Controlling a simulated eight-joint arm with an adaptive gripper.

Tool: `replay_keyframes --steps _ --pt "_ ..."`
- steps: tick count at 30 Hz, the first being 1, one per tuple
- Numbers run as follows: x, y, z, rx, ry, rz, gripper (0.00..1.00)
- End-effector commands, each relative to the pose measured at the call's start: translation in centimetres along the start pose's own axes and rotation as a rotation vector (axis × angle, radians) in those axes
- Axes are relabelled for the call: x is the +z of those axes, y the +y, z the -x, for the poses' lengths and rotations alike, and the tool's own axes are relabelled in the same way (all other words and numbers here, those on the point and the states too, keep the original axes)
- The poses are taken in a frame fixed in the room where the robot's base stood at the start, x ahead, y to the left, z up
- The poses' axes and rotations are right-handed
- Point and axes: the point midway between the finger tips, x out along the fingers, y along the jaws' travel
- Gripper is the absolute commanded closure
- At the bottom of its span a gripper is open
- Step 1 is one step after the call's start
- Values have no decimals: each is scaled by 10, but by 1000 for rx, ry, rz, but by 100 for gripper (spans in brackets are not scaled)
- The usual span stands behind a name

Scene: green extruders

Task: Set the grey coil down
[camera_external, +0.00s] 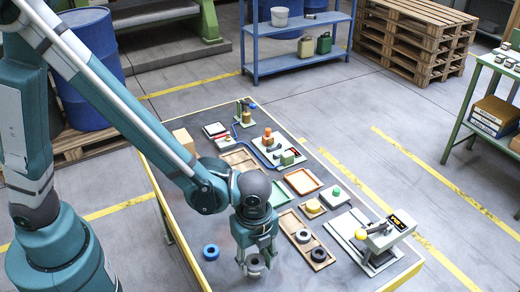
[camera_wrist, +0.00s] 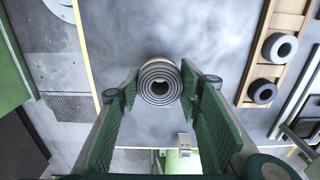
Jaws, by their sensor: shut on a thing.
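The grey coil (camera_wrist: 160,70) is a rolled strip with a dark hollow centre, held between the fingertips of my gripper (camera_wrist: 160,88). In the external view the coil (camera_external: 256,268) sits low in my gripper (camera_external: 256,258), near the front part of the dark table (camera_external: 225,275). My gripper is shut on it from both sides. The view does not clearly show whether the coil's underside touches the table. In the wrist view the grey tabletop (camera_wrist: 205,35) lies beyond the coil.
A blue ring (camera_external: 211,252) lies left of my gripper. A wooden tray (camera_external: 292,222) with two dark rings stands to the right, and a grey machine (camera_external: 372,240) with a display is farther right. Bare tabletop surrounds the coil; the yellow table edge (camera_wrist: 87,60) is at left in the wrist view.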

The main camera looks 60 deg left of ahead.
Motion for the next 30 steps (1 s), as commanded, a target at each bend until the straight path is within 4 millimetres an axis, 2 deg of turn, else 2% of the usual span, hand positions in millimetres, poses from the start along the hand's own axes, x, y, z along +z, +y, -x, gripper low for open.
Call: replay_keyframes --steps 7,18,30 --pt "0 0 -7 0 0 0 78" --pt "0 0 -40 0 0 0 78" --pt "0 0 -42 0 0 0 78"
